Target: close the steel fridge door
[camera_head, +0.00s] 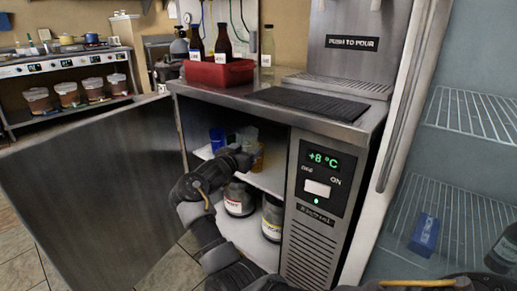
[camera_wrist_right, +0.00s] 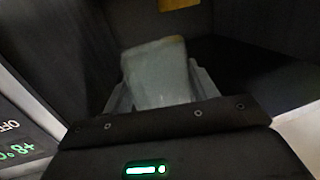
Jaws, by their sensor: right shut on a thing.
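The steel fridge door (camera_head: 85,190) stands wide open at the left of the head view, swung away from the low steel fridge (camera_head: 320,185). My right gripper (camera_head: 243,152) is inside the open compartment, above the upper shelf. In the right wrist view, my right gripper (camera_wrist_right: 158,88) is shut on a pale, translucent cup (camera_wrist_right: 157,72). In the head view the fingers and cup are partly hidden by my wrist and hard to make out. My right arm passes through the door opening. My left gripper is not in view.
A blue cup (camera_head: 217,137) and an amber glass (camera_head: 258,158) are near the gripper on the shelf. Labelled jars (camera_head: 239,198) stand below. The control panel (camera_head: 321,172) reads +8 °C. A red crate (camera_head: 218,72) with bottles sits on the counter.

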